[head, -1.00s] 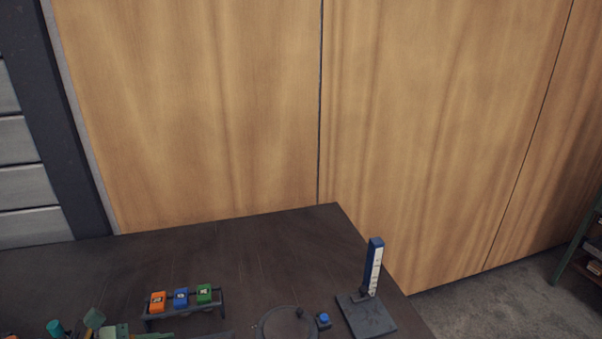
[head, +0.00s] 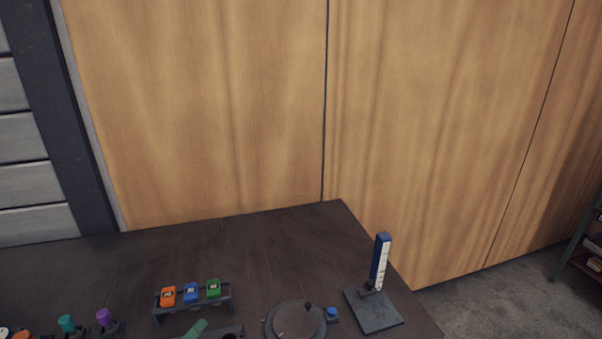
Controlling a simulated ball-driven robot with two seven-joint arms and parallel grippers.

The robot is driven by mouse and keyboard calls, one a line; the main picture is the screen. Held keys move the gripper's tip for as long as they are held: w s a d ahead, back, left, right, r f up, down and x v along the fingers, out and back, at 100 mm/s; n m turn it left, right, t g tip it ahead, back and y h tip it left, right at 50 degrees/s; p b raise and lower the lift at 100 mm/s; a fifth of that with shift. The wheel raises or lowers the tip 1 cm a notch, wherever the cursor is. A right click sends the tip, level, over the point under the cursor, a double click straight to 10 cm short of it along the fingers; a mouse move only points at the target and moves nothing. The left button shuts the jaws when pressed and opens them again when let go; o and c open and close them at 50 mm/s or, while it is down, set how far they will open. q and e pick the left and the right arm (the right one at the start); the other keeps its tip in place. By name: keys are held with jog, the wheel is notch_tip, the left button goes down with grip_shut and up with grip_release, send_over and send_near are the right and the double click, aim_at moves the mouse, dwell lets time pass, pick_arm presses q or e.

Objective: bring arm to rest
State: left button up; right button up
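My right gripper is out of view. No flanged pipe can be made out.
The dark table (head: 90,265) holds a rack with orange, blue (head: 191,293) and green blocks, a round plate (head: 296,321), and a blue-and-white upright gauge (head: 381,262) on a base. Teal (head: 67,323) and purple (head: 104,317) knobs stand front left. The table's back is clear.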

pick_arm(q)
jog(key=s+a+f+n+g+y, duration=0.4)
jog(key=s+a+n+g+y, duration=0.1)
jog(key=s+n, duration=0.5)
jog(key=s+a+f+n+g+y, duration=0.3)
jog(key=s+a+n+g+y, duration=0.15)
jog(key=s+n, duration=0.5)
jog(key=s+d+f+n+g+h, duration=0.1)
jog(key=s+d+f+h, duration=0.15)
jog(key=f, duration=1.15)
jog(key=s+d+f+n+g+h, duration=0.1)
jog(key=s+d+f+n+g, duration=0.15)
jog(key=f, duration=1.15)
jog(key=s+f+g, duration=0.1)
jog(key=s+f, duration=0.5)
jog(key=s, duration=0.3)
jog(key=s+f+n, duration=0.1)
jog(key=s+f, duration=0.5)
jog(key=s, duration=0.3)
jog(key=shift+a+n+g+h, duration=0.2)
jog(key=shift+n+g+h, duration=0.1)
jog(key=shift+g+h, duration=0.1)
